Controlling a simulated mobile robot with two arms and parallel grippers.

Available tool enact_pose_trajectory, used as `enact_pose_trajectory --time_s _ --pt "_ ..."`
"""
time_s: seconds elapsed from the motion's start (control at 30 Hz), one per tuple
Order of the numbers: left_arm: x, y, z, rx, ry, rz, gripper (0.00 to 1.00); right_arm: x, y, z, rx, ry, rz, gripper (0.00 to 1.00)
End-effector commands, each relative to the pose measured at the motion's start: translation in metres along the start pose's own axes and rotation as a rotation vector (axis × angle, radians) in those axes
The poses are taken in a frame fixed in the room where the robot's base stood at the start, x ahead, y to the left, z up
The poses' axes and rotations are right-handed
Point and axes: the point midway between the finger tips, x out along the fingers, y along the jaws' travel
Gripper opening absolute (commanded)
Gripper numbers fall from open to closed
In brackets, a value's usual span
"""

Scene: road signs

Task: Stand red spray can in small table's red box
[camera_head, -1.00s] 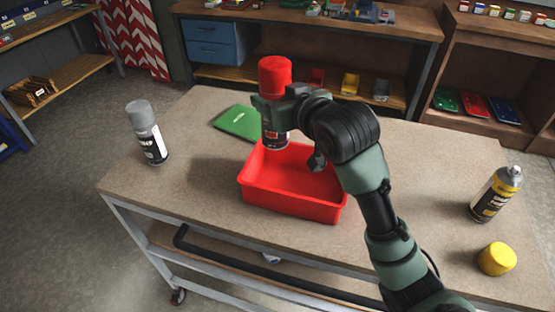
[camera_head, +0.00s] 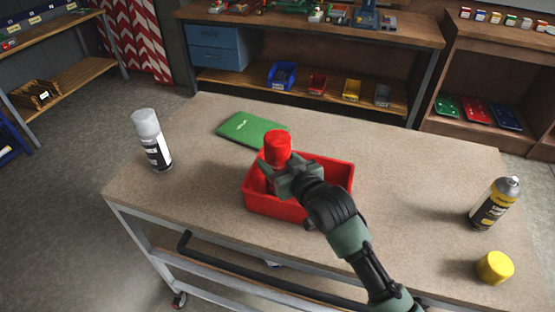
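The red spray can (camera_head: 277,147) with its red cap is upright inside the red box (camera_head: 325,170), toward the box's left side. The box sits on the small table (camera_head: 400,165). My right gripper (camera_head: 278,180) is at the can's upper body, just below the cap, with its fingers around it. The fingers and the box wall hide the can's lower part, so I cannot see whether its base touches the box floor. My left gripper is not in view.
A grey spray can (camera_head: 151,140) stands at the table's left. A green flat item (camera_head: 253,130) lies behind the box. A yellow spray can (camera_head: 494,203) and its yellow cap (camera_head: 494,267) are at the right. The tabletop between box and yellow can is clear.

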Motion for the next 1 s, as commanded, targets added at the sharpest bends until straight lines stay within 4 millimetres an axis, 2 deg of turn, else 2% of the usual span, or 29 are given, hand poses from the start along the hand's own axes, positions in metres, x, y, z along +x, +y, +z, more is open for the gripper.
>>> enact_pose_trajectory --time_s 0.3,0.33,0.4,0.77,0.87,1.0 --pt "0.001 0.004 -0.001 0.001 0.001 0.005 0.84 0.001 0.000 0.001 0.000 0.004 0.000 0.00" --pt "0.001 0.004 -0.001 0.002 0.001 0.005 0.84 0.001 0.000 0.002 0.000 0.000 0.000 0.67" --pt "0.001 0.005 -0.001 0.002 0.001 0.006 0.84 0.001 0.000 0.002 0.000 0.000 0.000 0.81" --pt "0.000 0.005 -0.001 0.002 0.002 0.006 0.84 0.000 0.000 -0.002 0.000 0.001 0.000 0.81" --pt "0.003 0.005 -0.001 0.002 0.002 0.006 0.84 -0.009 0.000 0.001 0.001 0.001 0.000 0.81" --pt "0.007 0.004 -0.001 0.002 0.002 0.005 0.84 -0.032 0.000 0.002 0.000 0.001 0.000 0.81"
